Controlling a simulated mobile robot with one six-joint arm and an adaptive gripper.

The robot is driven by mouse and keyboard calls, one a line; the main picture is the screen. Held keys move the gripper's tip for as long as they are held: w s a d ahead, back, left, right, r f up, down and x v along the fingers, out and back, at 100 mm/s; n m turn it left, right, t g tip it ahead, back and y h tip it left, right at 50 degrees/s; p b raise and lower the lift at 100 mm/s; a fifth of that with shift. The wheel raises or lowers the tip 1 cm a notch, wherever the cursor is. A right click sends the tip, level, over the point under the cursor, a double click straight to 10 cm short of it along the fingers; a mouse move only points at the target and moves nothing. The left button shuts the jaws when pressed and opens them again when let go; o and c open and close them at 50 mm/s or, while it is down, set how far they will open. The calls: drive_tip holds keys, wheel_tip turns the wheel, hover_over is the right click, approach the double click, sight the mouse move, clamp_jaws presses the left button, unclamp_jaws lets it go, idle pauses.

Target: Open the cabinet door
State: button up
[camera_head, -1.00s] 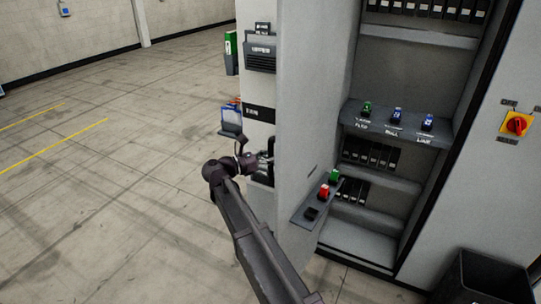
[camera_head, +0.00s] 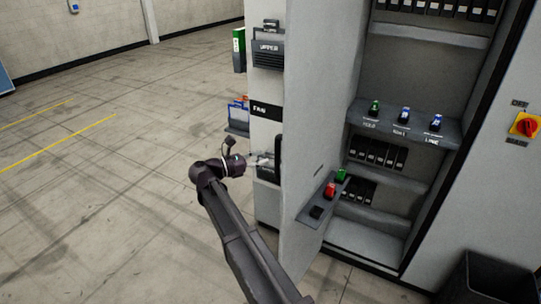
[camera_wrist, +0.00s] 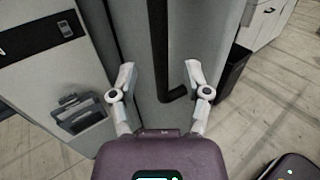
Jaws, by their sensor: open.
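The tall grey cabinet (camera_head: 455,185) has its door (camera_head: 310,110) swung out, and its shelves show behind it. The door's black bar handle (camera_head: 278,157) is on the outer face, seen edge-on in the head view.
The cabinet holds shelves (camera_head: 400,122) with coloured switches and black modules. A small ledge (camera_head: 318,210) with red and green buttons is by the door's inner side. A dark bin (camera_head: 480,275) stands at lower right. Open floor (camera_head: 100,180) lies left of my arm.

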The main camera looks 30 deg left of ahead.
drive_tip(key=shift+v, duration=2.95)
drive_tip(key=shift+s, duration=0.15)
